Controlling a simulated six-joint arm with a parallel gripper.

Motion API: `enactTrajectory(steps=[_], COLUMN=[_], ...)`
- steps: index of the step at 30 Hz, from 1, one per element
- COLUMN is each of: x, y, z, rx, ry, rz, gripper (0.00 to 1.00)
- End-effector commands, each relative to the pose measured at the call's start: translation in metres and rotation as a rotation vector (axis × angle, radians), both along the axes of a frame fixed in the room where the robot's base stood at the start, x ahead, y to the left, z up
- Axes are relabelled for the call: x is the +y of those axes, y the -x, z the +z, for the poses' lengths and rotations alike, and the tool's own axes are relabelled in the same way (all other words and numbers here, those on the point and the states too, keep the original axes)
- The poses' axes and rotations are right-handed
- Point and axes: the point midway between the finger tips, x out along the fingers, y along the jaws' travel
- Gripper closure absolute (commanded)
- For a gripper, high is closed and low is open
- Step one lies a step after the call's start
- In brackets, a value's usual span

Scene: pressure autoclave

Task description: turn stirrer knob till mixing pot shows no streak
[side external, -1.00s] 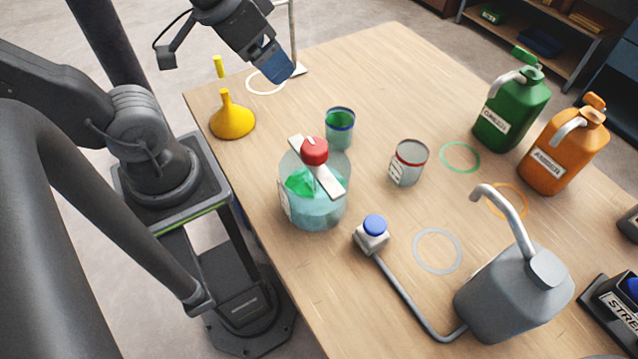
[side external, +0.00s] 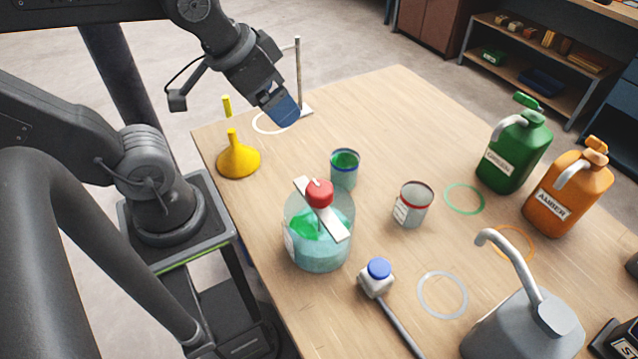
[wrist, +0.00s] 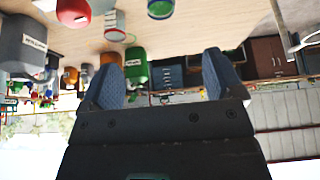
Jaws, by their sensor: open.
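The mixing pot (side external: 322,255) is a clear vessel near the table's left edge, holding pale teal liquid with a brighter green streak (side external: 304,228) in it. A pale bar lies across its top, and the red stirrer knob (side external: 319,192) sits on the bar. The knob also shows at the top of the wrist view (wrist: 73,10). My gripper (side external: 285,112) is up and behind the pot in the side view, near the stand, apart from the knob. In the wrist view its two blue fingers (wrist: 165,80) are spread with nothing between them.
A blue-rimmed cup with green liquid (side external: 344,168) and a red-rimmed cup (side external: 413,205) stand behind the pot. A yellow funnel (side external: 238,158) is at the left edge. Green (side external: 512,155) and orange (side external: 567,192) jugs stand right. A grey jug (side external: 525,330) and blue-capped piece (side external: 377,277) are in front.

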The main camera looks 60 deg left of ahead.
Motion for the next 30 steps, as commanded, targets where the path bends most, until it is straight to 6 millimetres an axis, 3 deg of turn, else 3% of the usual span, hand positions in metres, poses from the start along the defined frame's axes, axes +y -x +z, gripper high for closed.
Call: enactTrajectory(steps=[5,11,17,30], x=[0.0,-0.005,-0.024,-0.077], y=[0.0,-0.002,-0.008,-0.019], z=[0.0,0.003,0.012,0.029], rx=[0.0,0.024,0.102,0.187], ry=[0.0,-0.052,-0.24,-0.593], rz=[0.0,-0.123,-0.613,-1.942], gripper=[0.15,0.32,0.32,0.32])
